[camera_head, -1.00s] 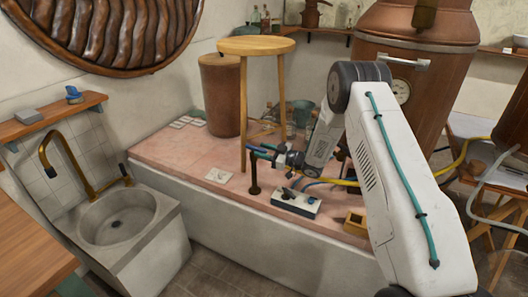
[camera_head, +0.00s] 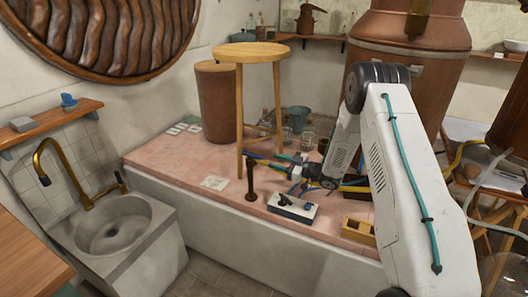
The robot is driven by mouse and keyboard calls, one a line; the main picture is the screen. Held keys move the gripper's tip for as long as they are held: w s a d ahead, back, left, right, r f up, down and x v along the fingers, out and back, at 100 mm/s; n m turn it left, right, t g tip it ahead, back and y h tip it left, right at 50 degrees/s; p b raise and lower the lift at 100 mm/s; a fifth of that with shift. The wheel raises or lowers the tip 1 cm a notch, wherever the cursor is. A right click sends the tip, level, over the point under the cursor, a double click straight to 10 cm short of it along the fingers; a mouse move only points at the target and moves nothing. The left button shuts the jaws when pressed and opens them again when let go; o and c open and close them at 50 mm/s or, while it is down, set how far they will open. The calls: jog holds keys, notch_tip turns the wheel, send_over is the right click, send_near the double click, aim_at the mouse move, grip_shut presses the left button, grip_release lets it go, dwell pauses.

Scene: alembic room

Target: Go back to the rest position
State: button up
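My gripper (camera_head: 290,172) is at the lower end of my white arm, over the pink-topped platform. It points left and down, close to the right of the wooden stool and behind a white box with dark and blue knobs (camera_head: 293,208). Blue and teal pieces overlap around its tips, and I cannot tell whether its fingers are apart. I see no object clearly held in it. My arm's bulk hides part of the platform to the right.
The wooden stool (camera_head: 251,52) stands on the platform (camera_head: 180,158), near a brown cylinder (camera_head: 219,100). A dark upright rod (camera_head: 250,182), glass jars (camera_head: 288,137) and a yellow box (camera_head: 357,231) stand there too. A big copper vessel (camera_head: 440,75) is behind my arm. The sink (camera_head: 115,232) is at left.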

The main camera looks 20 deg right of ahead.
jog(key=w+d+r+m+h, duration=0.1)
jog(key=w+r+h, duration=0.3)
jog(key=r, duration=0.5)
jog(key=s+d+r+m+g+h, duration=0.1)
jog(key=s+r+m+h, duration=0.2)
jog(key=s+r+h, duration=0.35)
jog(key=s+d+r+m+h, duration=0.2)
jog(key=s+r+m+h, duration=0.15)
jog(key=r, duration=0.55)
jog(key=s+a+r+m+g, duration=0.1)
jog(key=s+a+g, duration=0.2)
jog(key=s, duration=1.1)
jog(key=s+a+r+m+g, duration=0.1)
jog(key=s+a+g, duration=0.3)
jog(key=s, duration=1.1)
jog(key=s+a+r+m+g+y, duration=0.1)
jog(key=s+a+m+g, duration=0.1)
jog(key=s, duration=1.2)
jog(key=shift+s+a+g, duration=0.4)
jog(key=shift+a+g, duration=0.25)
jog(key=shift+g, duration=0.05)
